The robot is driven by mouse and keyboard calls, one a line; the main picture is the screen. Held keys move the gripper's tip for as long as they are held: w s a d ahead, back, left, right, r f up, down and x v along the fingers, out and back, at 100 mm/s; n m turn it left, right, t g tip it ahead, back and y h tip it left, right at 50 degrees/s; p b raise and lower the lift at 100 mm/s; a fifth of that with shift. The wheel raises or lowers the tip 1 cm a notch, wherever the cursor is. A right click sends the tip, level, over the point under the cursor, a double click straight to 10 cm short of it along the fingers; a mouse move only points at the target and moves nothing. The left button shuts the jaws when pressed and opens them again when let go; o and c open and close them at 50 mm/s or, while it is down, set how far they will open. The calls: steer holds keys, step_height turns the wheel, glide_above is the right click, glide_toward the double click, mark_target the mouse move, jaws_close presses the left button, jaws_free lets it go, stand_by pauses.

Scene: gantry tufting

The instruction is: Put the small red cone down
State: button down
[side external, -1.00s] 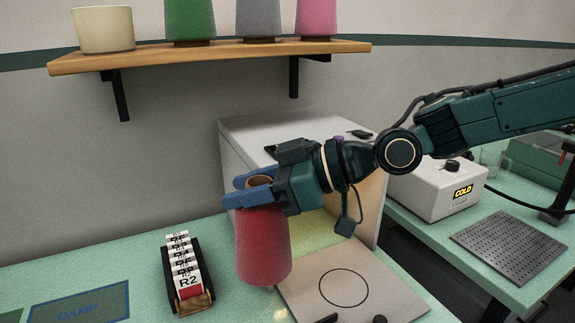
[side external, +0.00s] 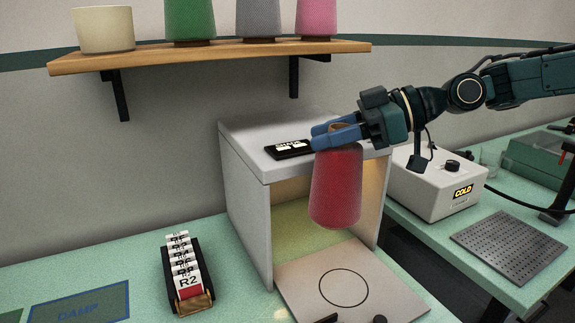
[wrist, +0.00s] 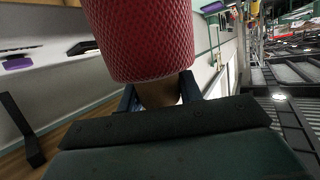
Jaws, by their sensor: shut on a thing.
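The small red cone (side external: 337,187) is a red yarn cone with a tan top. It hangs upright, wide end down, from my gripper (side external: 336,134). My gripper's blue fingers are shut on its narrow top. The cone is in the air in front of the white box's opening, above the lowered door plate with a black ring outline (side external: 344,288). In the wrist view the red cone (wrist: 140,38) fills the upper middle, with its tan tip (wrist: 158,94) between the fingers.
The open white box (side external: 243,195) stands behind the cone, with a black label holder (side external: 289,149) on top. A card rack (side external: 188,275) marked R2 is at left, beside a DAMP marking (side external: 79,308). A shelf (side external: 215,55) with several cones is above. A COLD unit (side external: 433,190) is at right.

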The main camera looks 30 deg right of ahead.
steer(key=shift+s+d+r, duration=0.15)
steer(key=shift+d+r, duration=0.1)
steer(key=shift+d, duration=0.35)
steer(key=shift+s+d+r, duration=0.15)
steer(key=shift+d+r, duration=0.05)
steer(key=shift+d, duration=0.45)
steer(key=shift+s+d+r, duration=0.15)
steer(key=shift+d+r, duration=0.1)
steer(key=shift+d, duration=0.35)
steer(key=shift+f, duration=0.1)
step_height(320, 180, down, 16)
steer(key=shift+f, duration=2.05)
steer(key=c, duration=0.9)
jaws_free()
steer(key=shift+c, duration=0.2)
